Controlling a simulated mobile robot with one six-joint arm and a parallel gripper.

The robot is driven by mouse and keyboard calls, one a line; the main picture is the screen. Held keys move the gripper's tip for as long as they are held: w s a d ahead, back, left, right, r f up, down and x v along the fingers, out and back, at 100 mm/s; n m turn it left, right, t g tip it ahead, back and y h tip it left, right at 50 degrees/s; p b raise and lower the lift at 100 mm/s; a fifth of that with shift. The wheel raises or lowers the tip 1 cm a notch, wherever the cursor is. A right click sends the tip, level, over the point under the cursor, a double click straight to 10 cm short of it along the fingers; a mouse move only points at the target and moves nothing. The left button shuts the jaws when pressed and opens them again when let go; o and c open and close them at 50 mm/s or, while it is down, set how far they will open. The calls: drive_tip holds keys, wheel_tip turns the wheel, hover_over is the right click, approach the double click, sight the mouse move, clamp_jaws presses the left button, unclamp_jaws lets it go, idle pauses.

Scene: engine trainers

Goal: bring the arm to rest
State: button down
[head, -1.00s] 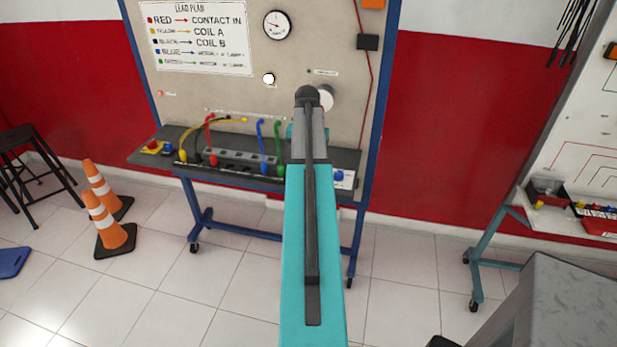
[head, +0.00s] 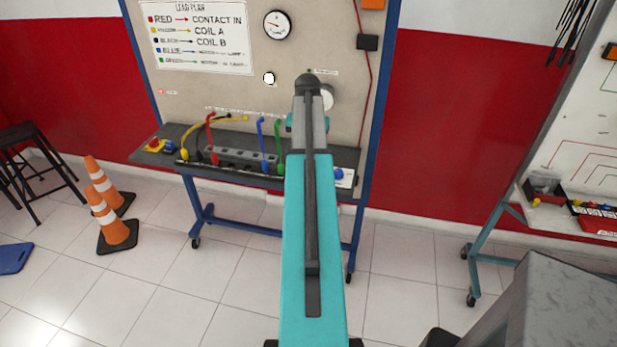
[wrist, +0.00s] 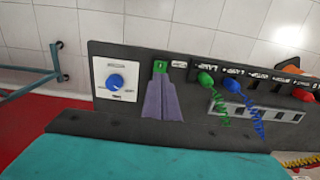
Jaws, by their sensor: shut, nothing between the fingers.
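My arm rises through the middle of the head view, in front of a test board (head: 215,95). My gripper is hidden behind the arm there. In the wrist view my gripper (wrist: 160,84) shows as two grey-purple fingers, pressed together and empty. They point over the board's dark ledge (wrist: 125,128). Beyond the tips is a small green part (wrist: 160,67) on the ledge. A blue knob on a white plate (wrist: 116,81) is left of the fingers, and a green plug (wrist: 206,79) and a blue plug (wrist: 232,84) are to the right. I cannot tell whether the fingers touch the ledge.
Colored leads stand on the ledge (head: 148,158) left of my arm. Two orange cones (head: 115,230) and a black stool (head: 35,165) are at the left. Another board on a teal stand (head: 482,250) and a grey block (head: 565,305) are at the right. Tiled floor lies between.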

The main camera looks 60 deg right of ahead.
idle(0.3)
